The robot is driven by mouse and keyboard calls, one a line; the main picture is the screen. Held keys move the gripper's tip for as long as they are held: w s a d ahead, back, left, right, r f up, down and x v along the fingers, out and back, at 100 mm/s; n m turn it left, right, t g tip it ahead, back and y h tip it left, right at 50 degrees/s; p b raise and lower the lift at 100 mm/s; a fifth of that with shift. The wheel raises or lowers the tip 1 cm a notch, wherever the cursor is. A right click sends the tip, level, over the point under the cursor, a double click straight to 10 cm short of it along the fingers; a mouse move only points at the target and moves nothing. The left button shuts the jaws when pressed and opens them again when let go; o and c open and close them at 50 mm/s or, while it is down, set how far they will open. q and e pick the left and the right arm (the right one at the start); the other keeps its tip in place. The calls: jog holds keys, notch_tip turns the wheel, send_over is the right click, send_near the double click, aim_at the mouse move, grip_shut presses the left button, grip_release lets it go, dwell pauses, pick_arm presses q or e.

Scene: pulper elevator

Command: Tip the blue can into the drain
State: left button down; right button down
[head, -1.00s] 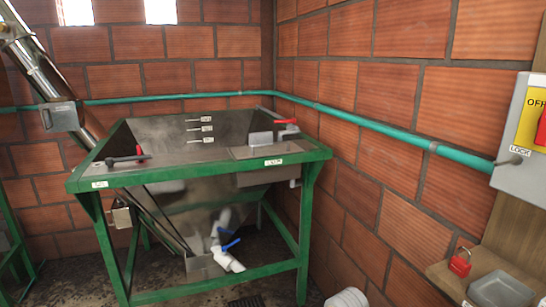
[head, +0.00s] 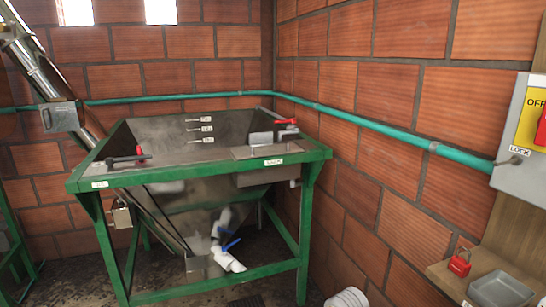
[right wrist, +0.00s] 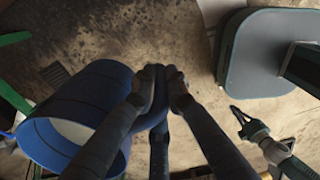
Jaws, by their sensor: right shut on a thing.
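The blue can (right wrist: 97,93) is at the left of the right wrist view, with a pale inside showing at its lower-left end. I cannot tell how far it is tilted. My right gripper (right wrist: 158,88) is shut on the can's blue edge or handle; the fingers hide the exact contact. A dark floor grate, which looks like the drain (right wrist: 55,73), lies just beyond the can, above it in the picture. The grate (head: 246,302) also shows at the bottom of the head view. What looks like my left gripper (right wrist: 248,126) is at the right of the wrist view. The head view shows neither gripper.
A white ribbed object (head: 347,298) is at the bottom edge. A wooden shelf (head: 450,272) holds a red padlock (head: 460,265) and grey tray (head: 501,289).

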jog(key=shift+w+r, duration=0.1)
jog(key=shift+w, duration=0.05)
pick_arm(q)
jog(key=s+d+g, duration=0.1)
jog(key=s, duration=0.5)
jog(key=shift+s+f, duration=0.4)
pick_arm(e)
jog(key=r+n, duration=0.3)
jog(key=n, duration=0.1)
jog(key=w+r+n, duration=0.1)
jog(key=r+n, duration=0.2)
jog(key=n, duration=0.1)
jog(key=r+n, duration=0.3)
jog(key=n, duration=0.1)
jog(key=shift+w+a+r, duration=0.15)
jog(key=shift+w+a, duration=0.15)
jog(key=shift+a, duration=0.1)
jog(key=s+d+r+m, duration=0.2)
jog(key=s+r+m, duration=0.5)
jog(key=m, duration=1)
jog(key=s+d+r+m, duration=0.2)
jog(key=s+r+m, duration=0.5)
jog(key=m, duration=1.1)
jog(key=shift+s+d+r, duration=0.3)
jog(key=shift+s+r, duration=0.1)
jog(key=shift+s, duration=0.75)
pick_arm(q)
jog(key=shift+s, duration=0.1)
pick_arm(e)
jog(key=shift+w, duration=0.1)
